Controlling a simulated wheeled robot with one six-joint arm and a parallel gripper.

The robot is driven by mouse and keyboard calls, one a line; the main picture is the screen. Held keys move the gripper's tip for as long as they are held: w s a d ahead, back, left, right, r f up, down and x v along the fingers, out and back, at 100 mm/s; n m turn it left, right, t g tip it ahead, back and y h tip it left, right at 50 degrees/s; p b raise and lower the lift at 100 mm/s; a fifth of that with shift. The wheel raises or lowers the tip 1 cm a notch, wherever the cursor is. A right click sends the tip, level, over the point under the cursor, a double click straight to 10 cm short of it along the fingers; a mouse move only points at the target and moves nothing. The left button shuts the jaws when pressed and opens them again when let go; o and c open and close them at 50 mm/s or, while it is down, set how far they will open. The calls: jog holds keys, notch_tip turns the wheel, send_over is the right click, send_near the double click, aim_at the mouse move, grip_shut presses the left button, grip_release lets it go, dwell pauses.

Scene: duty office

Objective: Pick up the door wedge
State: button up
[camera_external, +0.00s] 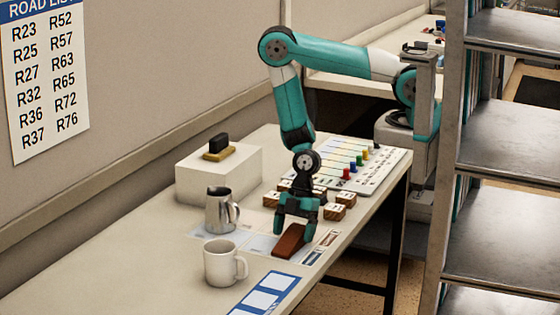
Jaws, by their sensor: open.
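The door wedge (288,242) looks like a reddish-brown block lying on the table, partly over a pale sheet. My gripper (296,226) points down right at the far end of the wedge. Its jaws are open. The fingers hide that end of the wedge, and I cannot tell whether they touch it.
A steel jug (220,211) and a white mug (221,264) stand left of the wedge. Wooden blocks (334,212) lie close around my gripper. A white box (219,178) and a board with coloured pegs (375,172) are farther back. A blue-edged card (268,294) lies in front.

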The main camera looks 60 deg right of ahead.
jog(key=shift+a+f, duration=0.25)
jog(key=shift+f, duration=0.4)
jog(key=c, duration=1.1)
jog(key=shift+r, duration=0.1)
